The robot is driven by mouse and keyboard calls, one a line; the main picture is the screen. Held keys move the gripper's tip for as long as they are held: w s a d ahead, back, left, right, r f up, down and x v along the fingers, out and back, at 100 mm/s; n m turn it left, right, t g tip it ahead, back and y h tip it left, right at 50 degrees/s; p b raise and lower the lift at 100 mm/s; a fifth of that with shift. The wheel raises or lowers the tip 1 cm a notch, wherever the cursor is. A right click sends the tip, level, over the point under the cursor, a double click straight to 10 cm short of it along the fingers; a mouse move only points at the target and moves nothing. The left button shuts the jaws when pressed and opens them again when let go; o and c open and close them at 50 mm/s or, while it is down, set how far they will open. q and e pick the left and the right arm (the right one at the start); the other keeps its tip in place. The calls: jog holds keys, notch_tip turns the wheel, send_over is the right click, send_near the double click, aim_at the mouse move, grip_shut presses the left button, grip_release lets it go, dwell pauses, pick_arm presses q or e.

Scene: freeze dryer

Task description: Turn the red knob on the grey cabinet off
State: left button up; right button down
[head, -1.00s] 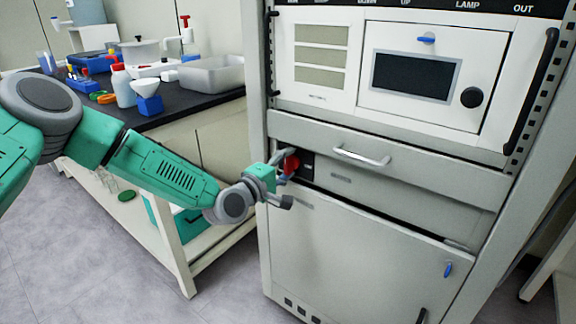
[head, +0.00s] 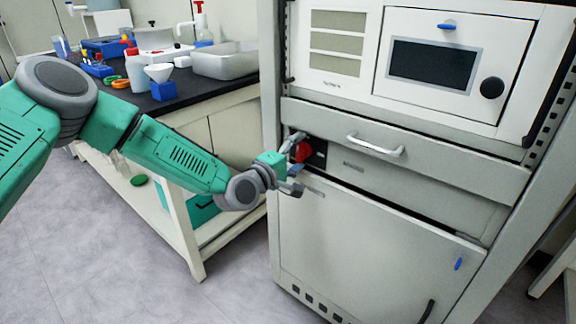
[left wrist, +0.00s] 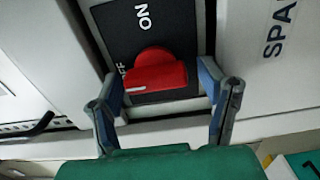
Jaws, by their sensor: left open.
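The red knob (head: 303,152) sits on a black plate (left wrist: 185,35) at the left end of the panel below the drawer handle on the grey cabinet (head: 350,240). In the left wrist view, the knob (left wrist: 155,75) has its grip bar nearly level. The white mark at its left end lies beside the partly hidden OFF lettering; ON is printed above. My left gripper (head: 297,165) is open at the knob. In the left wrist view, its fingers (left wrist: 160,85) stand on either side of the knob, with visible gaps. My right gripper is not in view.
A metal handle (head: 375,146) protrudes right of the knob. A cabinet door with a blue latch (head: 458,264) is below. To the left, a bench with a black top (head: 215,91) holds a grey tub (head: 224,62), bottles and a funnel, close to my left arm.

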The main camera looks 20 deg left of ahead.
pick_arm(q)
jog(key=m, duration=0.1)
jog(key=m+p, duration=0.2)
jog(key=m, duration=0.1)
jog(key=shift+d+r, duration=0.1)
jog(key=shift+r, duration=0.15)
jog(key=m, duration=0.3)
jog(key=shift+m+p, duration=0.3)
jog(key=m, duration=0.5)
jog(key=shift+d, duration=0.1)
jog(key=m+b, duration=0.1)
jog(key=m, duration=0.4)
jog(key=shift+f+b, duration=0.1)
jog(key=shift+b, duration=0.2)
jog(key=s+a+f+g+y+p, duration=0.1)
jog(key=s+g+p, duration=0.4)
jog(key=s, duration=1)
jog(key=s+a+f+n+g+y+p, duration=0.1)
jog(key=s+f+g+p, duration=0.4)
jog(key=s+p, duration=0.6)
jog(key=s+a+y, duration=0.1)
jog(key=s+a, duration=0.1)
jog(key=s, duration=0.3)
jog(key=shift+a+y+p, duration=0.2)
jog(key=shift+y+p, duration=0.1)
